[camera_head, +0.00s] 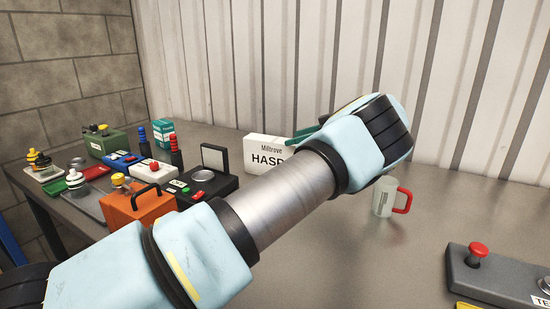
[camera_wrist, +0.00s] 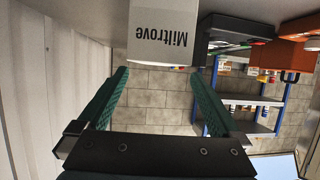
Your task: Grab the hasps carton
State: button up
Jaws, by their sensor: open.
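The hasps carton (camera_head: 264,152) is a white box lettered "Miltrove HASP…" and stands upright on the grey table, near the ribbed wall. My forearm hides its right end in the head view. In the wrist view the carton (camera_wrist: 160,38) appears upside down at the top, with "Miltrove" on its face. My gripper (camera_wrist: 160,76) has its two green fingers spread, with the carton's near end at the gap between their tips. I cannot tell whether either finger touches it. In the head view a bit of a green finger (camera_head: 304,132) shows beside the carton's upper right.
A black device with a raised lid (camera_head: 208,184) stands close left of the carton. An orange case (camera_head: 140,210) and several small devices crowd the table's left. A mug with a red handle (camera_head: 384,198) and a grey red-button box (camera_head: 495,272) stand at right. The table between them is clear.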

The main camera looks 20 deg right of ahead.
aim_at(281, 140)
jog(key=p+x, duration=0.1)
jog(key=x, duration=0.1)
jog(key=p+x, duration=0.2)
jog(key=x, duration=0.1)
jog(key=shift+w+r, duration=0.2)
jog(key=shift+w, duration=0.1)
jog(key=shift+w+a+f+p, duration=0.3)
jog(key=shift+f, duration=0.05)
grip_shut()
dwell(0.4)
jog(key=shift+r, duration=0.15)
